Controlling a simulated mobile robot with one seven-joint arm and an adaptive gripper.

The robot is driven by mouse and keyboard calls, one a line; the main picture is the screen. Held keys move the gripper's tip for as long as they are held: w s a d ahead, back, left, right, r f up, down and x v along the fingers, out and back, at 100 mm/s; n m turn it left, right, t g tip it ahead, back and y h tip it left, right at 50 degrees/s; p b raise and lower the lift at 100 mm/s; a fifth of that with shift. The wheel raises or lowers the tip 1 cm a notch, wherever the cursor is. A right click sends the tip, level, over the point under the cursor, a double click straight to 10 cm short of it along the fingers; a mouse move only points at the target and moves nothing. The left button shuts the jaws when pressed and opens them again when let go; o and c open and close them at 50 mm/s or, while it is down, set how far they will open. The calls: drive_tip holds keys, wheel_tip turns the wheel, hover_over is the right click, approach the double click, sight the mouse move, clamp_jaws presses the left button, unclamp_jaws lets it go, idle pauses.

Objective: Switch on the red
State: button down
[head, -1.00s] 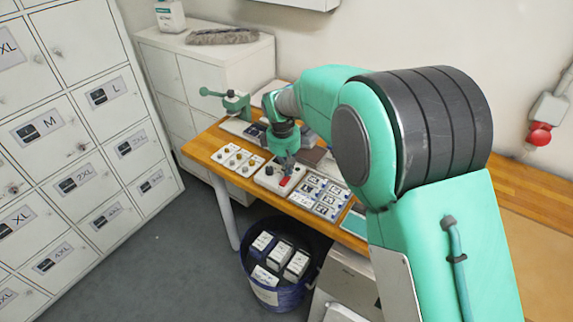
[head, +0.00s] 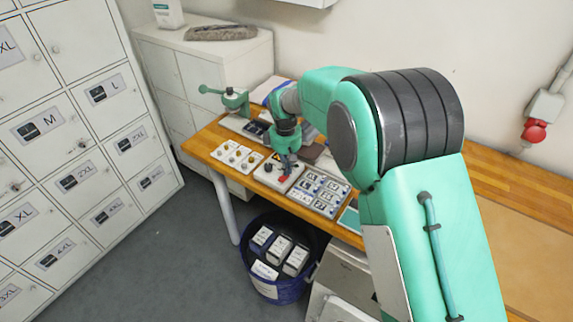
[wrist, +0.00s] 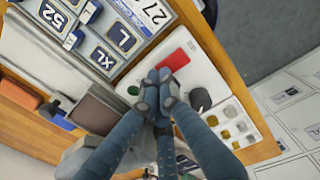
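A white control box (head: 268,179) sits on the wooden bench and carries a red rectangular part, a dark knob and a small green part. The red part (wrist: 178,59) shows in the wrist view just beyond my fingertips, and in the head view (head: 284,179) just below them. The dark knob (wrist: 200,99) is to the right of my fingers and the green part (wrist: 133,90) to the left. My gripper (wrist: 158,80) points at the box with its fingertips together and nothing visible between them. Whether the tips touch the box or the red part I cannot tell.
A board with several small knobs (head: 237,157) lies left of the box, and a tray of size labels (head: 318,193) lies right. A green press-like tool (head: 234,101) stands farther back. A blue bin (head: 279,293) stands on the floor before the bench.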

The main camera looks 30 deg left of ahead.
drive_tip(key=shift+w+f+g+p, duration=0.2)
drive_tip(key=shift+g+p, duration=0.5)
drive_tip(key=shift+p, duration=0.6)
drive_tip(key=shift+d+f, duration=0.15)
drive_tip(key=shift+f, duration=0.3)
drive_tip(key=shift+s+d, duration=0.1)
drive_tip(key=shift+s, duration=0.15)
drive_tip(key=shift+s+p, duration=0.35)
drive_tip(key=shift+s, duration=0.3)
drive_tip(key=shift+r, duration=0.25)
wheel_tip(320, 180, up, 15)
drive_tip(key=w+p, duration=0.1)
drive_tip(key=p, duration=0.2)
drive_tip(key=shift+w+a+f, duration=0.15)
drive_tip(key=shift+w+a, duration=0.05)
drive_tip(key=shift+w, duration=0.05)
